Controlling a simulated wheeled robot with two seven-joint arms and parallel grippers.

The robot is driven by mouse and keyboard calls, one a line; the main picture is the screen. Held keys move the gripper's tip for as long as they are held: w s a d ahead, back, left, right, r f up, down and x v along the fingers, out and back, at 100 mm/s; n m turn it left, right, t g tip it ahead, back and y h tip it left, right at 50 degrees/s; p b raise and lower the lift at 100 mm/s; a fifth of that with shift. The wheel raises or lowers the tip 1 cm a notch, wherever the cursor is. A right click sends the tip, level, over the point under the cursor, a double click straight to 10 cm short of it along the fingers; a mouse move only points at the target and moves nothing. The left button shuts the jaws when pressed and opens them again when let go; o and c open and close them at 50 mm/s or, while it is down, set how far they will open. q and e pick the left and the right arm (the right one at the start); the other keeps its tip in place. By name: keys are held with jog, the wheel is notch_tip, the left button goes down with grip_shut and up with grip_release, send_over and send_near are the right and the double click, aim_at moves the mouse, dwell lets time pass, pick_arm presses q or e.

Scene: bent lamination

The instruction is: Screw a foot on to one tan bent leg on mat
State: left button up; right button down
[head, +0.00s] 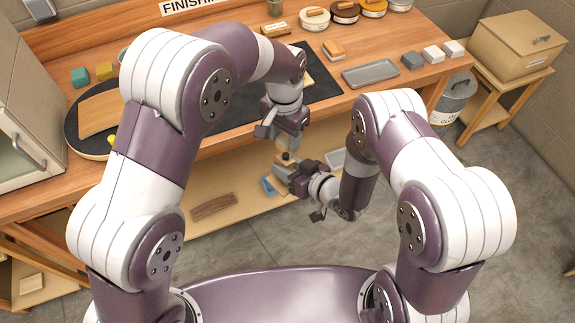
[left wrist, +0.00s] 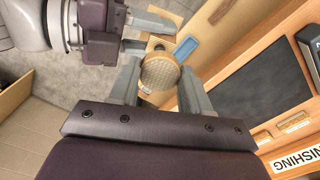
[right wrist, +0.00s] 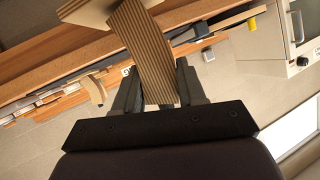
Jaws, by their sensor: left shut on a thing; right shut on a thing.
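My left gripper (head: 285,138) hangs in front of the bench, just above my right gripper (head: 283,170). In the left wrist view its fingers (left wrist: 160,85) are shut on a round tan piece (left wrist: 158,73) with a cross-hatched face. My right gripper (right wrist: 155,90) is shut on a striped, curved laminated wood piece (right wrist: 143,50), with a pale flat part (right wrist: 90,10) at its far end. A little tan (head: 282,146) and black show between the grippers; whether the two pieces touch is hidden. The dark mat (head: 235,113) lies on the bench, partly behind my left arm.
A black turntable (head: 72,135) with a tan panel (head: 100,112) stands at the left. A grey tray (head: 370,73), small blocks (head: 432,54) and round tins (head: 344,12) line the bench. A lower shelf (head: 240,200) runs beneath, behind the grippers. A cabinet (head: 25,130) stands far left.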

pick_arm(q)
jog(key=shift+f, duration=1.1)
jog(key=shift+f, duration=0.85)
jog(key=shift+f, duration=0.55)
